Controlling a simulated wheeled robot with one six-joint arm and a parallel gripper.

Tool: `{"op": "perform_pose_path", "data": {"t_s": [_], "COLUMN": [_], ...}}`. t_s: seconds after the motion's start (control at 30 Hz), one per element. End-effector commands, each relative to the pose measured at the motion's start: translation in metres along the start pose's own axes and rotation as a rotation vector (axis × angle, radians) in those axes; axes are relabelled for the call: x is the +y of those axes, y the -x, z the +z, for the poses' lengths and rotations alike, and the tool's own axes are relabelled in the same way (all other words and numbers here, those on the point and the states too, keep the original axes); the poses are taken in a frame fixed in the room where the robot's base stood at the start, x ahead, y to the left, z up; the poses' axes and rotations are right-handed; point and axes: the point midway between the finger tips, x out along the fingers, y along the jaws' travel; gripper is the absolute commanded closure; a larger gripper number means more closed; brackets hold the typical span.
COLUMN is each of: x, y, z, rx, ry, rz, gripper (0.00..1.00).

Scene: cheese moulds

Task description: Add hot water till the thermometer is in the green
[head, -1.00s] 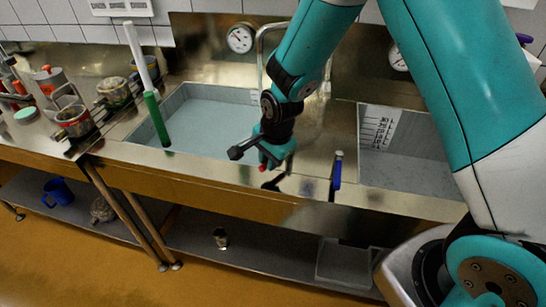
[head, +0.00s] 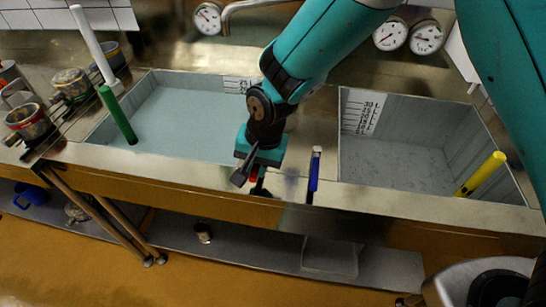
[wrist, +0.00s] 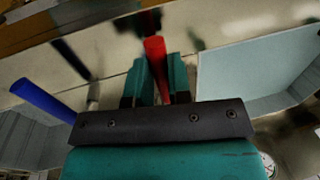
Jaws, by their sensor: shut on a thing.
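My gripper (head: 257,180) is at the front rim of the counter, between the two basins. One round dial (head: 208,18) hangs behind the left basin, two more, a left one (head: 390,33) and a right one (head: 426,38), behind the right. Their coloured zones are too small to read.
A blue handle (head: 315,170) stands just right of my gripper. A green handle (head: 117,115) is at the left basin, a yellow one (head: 482,173) at the right. A metal spout (head: 250,5) is behind. Pots (head: 70,84) stand at left.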

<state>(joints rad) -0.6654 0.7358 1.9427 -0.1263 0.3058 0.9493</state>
Motion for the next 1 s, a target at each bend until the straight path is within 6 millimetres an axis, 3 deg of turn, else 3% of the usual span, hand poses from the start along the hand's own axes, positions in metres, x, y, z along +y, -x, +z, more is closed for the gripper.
{"op": "perform_pose_path", "data": {"t_s": [0.43, 0.47, 0.57, 0.87, 1.0], "x": [-0.004, -0.004, -0.003, -0.003, -0.003], "y": [-0.001, -0.001, -0.001, 0.001, 0.014], "z": [0.004, 0.004, 0.004, 0.003, 0.002], "rx": [-0.008, -0.008, -0.008, -0.006, -0.003], "ry": [0.028, 0.028, 0.026, 0.023, 0.023], "rz": [0.001, 0.001, 0.001, -0.001, -0.003], "gripper": [1.00, 0.79, 0.56, 0.56, 0.56]}}
